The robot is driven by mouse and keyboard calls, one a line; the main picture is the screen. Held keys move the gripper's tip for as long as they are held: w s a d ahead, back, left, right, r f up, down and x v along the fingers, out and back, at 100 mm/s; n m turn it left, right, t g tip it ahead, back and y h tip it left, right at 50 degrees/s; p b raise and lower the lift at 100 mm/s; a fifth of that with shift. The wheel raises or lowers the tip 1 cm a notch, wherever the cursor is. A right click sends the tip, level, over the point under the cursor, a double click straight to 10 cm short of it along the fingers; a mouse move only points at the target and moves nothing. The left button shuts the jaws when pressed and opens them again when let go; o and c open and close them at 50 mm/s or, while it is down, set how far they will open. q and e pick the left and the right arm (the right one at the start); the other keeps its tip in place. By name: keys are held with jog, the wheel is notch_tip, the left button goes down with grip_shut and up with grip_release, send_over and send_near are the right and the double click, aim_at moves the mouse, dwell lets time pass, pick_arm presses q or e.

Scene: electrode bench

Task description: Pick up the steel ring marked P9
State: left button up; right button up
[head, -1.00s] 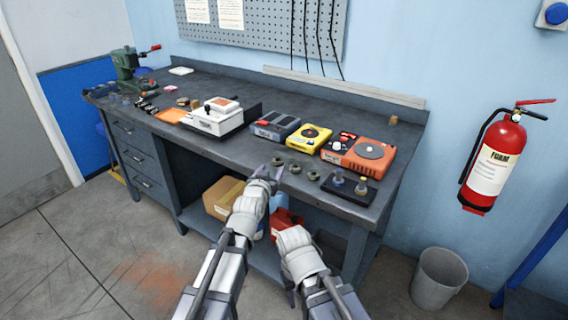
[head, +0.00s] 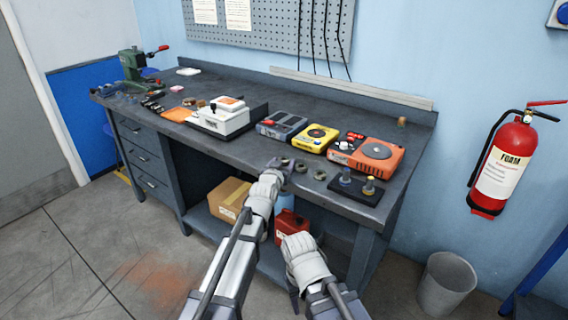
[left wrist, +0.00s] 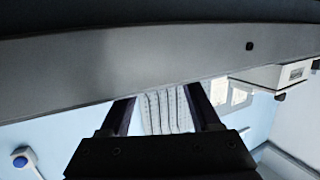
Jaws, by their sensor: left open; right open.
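Three small dark rings lie in a row near the bench's front edge: a left ring (head: 284,160), a middle ring (head: 301,168) and a right ring (head: 320,175). Their markings are too small to read, so I cannot tell which is P9. My left gripper (head: 279,164) is open at the front edge, close to the left ring and partly overlapping it in the head view. In the left wrist view its open fingers (left wrist: 161,108) show with no ring visible between them. My right gripper (head: 293,302) is open, low in front of the bench, largely hidden by its own wrist.
Behind the rings stand a grey device (head: 281,126), a yellow device (head: 315,138) and an orange device (head: 375,157). A black tray (head: 345,193) with two small parts lies right of the rings. A cardboard box (head: 228,199) and red can (head: 290,225) sit below.

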pick_arm(q)
grip_shut()
dwell(0.4)
jog(key=shift+r, duration=0.15)
notch_tip(320, 180, up, 10)
jog(key=p, duration=1)
